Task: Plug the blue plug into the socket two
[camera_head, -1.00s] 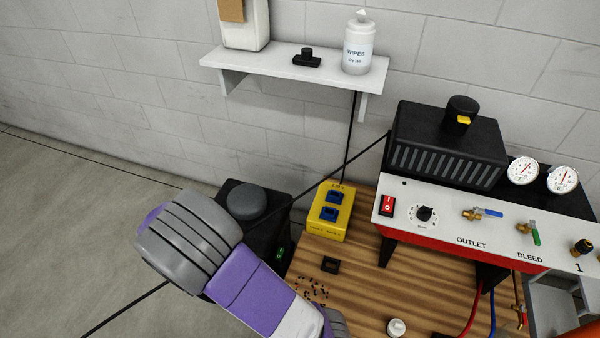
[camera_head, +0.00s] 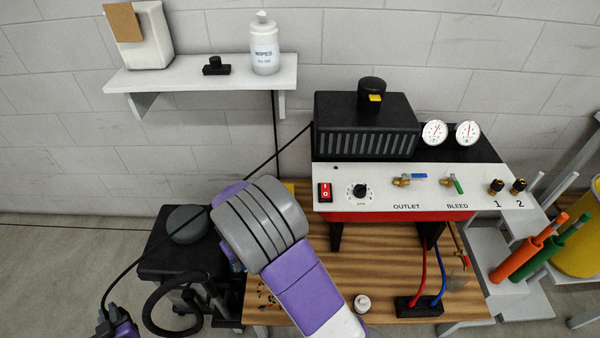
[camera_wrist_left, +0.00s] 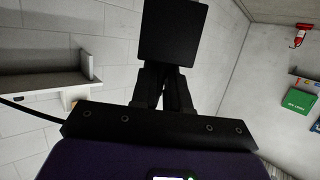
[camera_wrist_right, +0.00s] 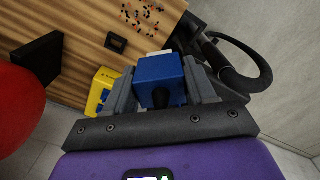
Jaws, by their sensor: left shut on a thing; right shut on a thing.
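The blue plug (camera_wrist_right: 160,80) is in the right wrist view, with a pale end on its far side. My right gripper (camera_wrist_right: 162,67) is shut on it. The yellow socket box (camera_wrist_right: 97,94), with blue on it, lies left of the plug and apart from it. In the head view my right arm hides nearly all of the box, leaving only a yellow edge (camera_head: 289,188); socket two cannot be made out. My left gripper (camera_wrist_left: 166,72) is shut on a black square-faced piece (camera_wrist_left: 172,32); in the head view this gripper (camera_head: 112,325) is at the bottom left.
A black cable (camera_head: 150,255) runs from near my left gripper toward the black-topped machine (camera_head: 365,125). A wall shelf (camera_head: 200,80) is above.

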